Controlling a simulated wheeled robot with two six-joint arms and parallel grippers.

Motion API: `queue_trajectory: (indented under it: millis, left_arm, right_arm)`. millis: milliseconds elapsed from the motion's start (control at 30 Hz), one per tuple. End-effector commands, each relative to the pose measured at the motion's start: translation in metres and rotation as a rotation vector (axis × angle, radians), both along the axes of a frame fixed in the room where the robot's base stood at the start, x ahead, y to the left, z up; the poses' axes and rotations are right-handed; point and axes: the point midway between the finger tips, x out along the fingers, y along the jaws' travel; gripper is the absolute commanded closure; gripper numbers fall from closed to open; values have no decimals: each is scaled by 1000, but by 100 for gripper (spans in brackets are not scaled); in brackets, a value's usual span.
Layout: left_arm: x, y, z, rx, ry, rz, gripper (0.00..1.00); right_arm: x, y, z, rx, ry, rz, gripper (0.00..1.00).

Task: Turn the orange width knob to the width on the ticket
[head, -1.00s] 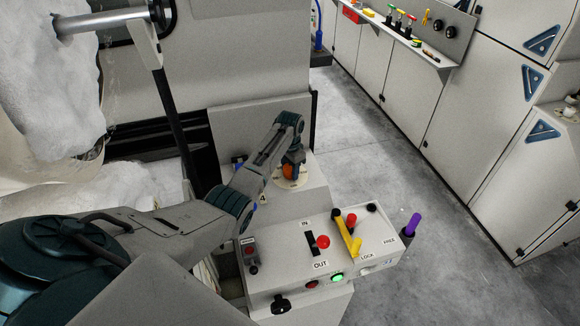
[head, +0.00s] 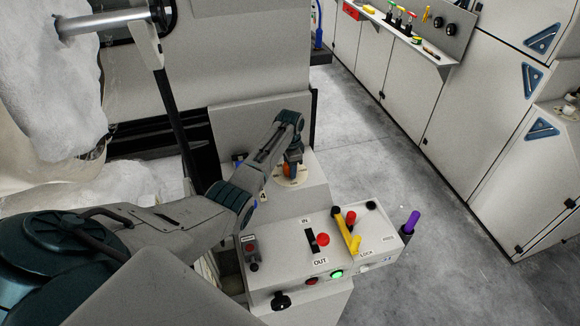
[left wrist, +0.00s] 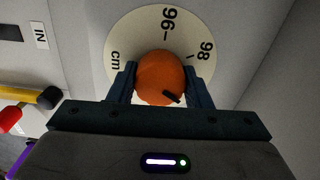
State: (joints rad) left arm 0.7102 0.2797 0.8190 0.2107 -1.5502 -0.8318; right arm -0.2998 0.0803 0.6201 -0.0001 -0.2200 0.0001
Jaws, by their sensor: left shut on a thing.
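The orange width knob (left wrist: 158,76) sits on a round white dial (left wrist: 128,30) printed with "96", "98" and "cm". A short black mark shows on the knob's lower right edge in the left wrist view. My left gripper (left wrist: 161,84) is shut on the knob, one finger on each side. In the head view my left gripper (head: 293,160) reaches down to the knob, which is mostly covered; part of the dial (head: 303,179) shows. My right gripper is out of view.
Near the dial, a control box carries a red-knobbed IN/OUT lever (head: 322,239), a yellow lever (head: 348,232), a lit green button (head: 337,274) and a purple handle (head: 411,221). White fibre (head: 60,80) hangs at left. Grey floor (head: 400,190) is clear at right.

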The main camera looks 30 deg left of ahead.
Motion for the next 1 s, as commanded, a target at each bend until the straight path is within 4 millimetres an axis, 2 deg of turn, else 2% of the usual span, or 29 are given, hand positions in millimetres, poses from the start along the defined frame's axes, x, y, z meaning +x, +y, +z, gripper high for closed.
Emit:
queue_trajectory:
  millis: [67, 100, 200, 500, 633, 767, 1000]
  left_arm:
    - [2, 0, 3, 0, -6, 0, 78]
    - [2, 0, 3, 0, -6, 0, 53]
    - [2, 0, 2, 0, -5, 0, 34]
    - [1, 0, 2, 0, -3, 1, 34]
    - [1, 1, 10, 1, -4, 1, 34]
    - [1, 1, 30, 2, -7, 0, 34]
    - [2, 0, 79, 1, -8, 0, 34]
  right_arm:
    - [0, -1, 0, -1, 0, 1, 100]
    - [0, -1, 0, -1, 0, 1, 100]
    - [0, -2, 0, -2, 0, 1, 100]
    - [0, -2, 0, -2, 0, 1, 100]
    - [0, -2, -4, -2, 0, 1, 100]
    - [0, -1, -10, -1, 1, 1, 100]
    - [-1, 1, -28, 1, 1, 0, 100]
